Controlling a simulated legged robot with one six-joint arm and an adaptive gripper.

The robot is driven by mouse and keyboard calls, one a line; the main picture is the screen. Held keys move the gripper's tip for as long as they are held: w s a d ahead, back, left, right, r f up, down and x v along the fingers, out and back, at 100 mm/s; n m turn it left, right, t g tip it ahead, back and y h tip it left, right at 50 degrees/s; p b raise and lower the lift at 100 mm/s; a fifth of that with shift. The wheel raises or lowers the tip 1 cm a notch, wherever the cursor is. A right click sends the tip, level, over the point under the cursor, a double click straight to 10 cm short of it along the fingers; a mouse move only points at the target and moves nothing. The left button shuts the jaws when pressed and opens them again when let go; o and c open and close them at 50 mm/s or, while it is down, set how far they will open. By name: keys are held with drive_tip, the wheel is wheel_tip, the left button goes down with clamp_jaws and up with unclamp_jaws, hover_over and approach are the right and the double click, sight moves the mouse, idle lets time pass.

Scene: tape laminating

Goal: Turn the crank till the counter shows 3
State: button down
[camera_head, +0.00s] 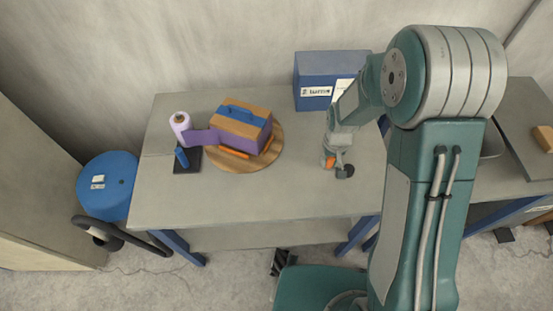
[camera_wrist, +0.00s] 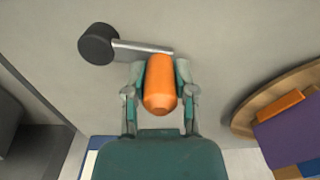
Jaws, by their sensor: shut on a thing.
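The crank shows in the wrist view as an orange handle (camera_wrist: 160,88), a grey metal arm (camera_wrist: 142,48) and a round black hub (camera_wrist: 98,44) at its left. My gripper (camera_wrist: 160,75) is shut on the orange handle, one finger on each side. In the head view my gripper (camera_head: 336,150) is over the table's right half, with the orange handle (camera_head: 329,162) and the black hub (camera_head: 345,171) just below it. No counter reading can be made out. The blue box (camera_head: 315,70) behind has a white label (camera_head: 315,91) with text too small to read surely.
A round wooden turntable (camera_head: 232,166) bears a wood and purple block (camera_head: 243,125). Purple tape (camera_head: 202,137) runs from it to a roll (camera_head: 180,122) at its left. The table (camera_head: 290,195) is clear between turntable and crank. A blue drum (camera_head: 108,190) stands left.

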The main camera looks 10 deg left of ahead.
drive_tip(key=shift+s+d, duration=0.25)
drive_tip(key=shift+s, duration=0.55)
drive_tip(key=shift+s+d, duration=0.6)
drive_tip(key=shift+s, duration=0.3)
drive_tip(key=shift+s+d+r, duration=0.1)
drive_tip(key=shift+s+d, duration=0.25)
drive_tip(key=shift+d, duration=0.1)
drive_tip(key=shift+c, duration=0.6)
unclamp_jaws()
drive_tip(key=shift+w+a, duration=0.1)
drive_tip(key=shift+a, duration=0.05)
drive_tip(key=shift+o, duration=0.6)
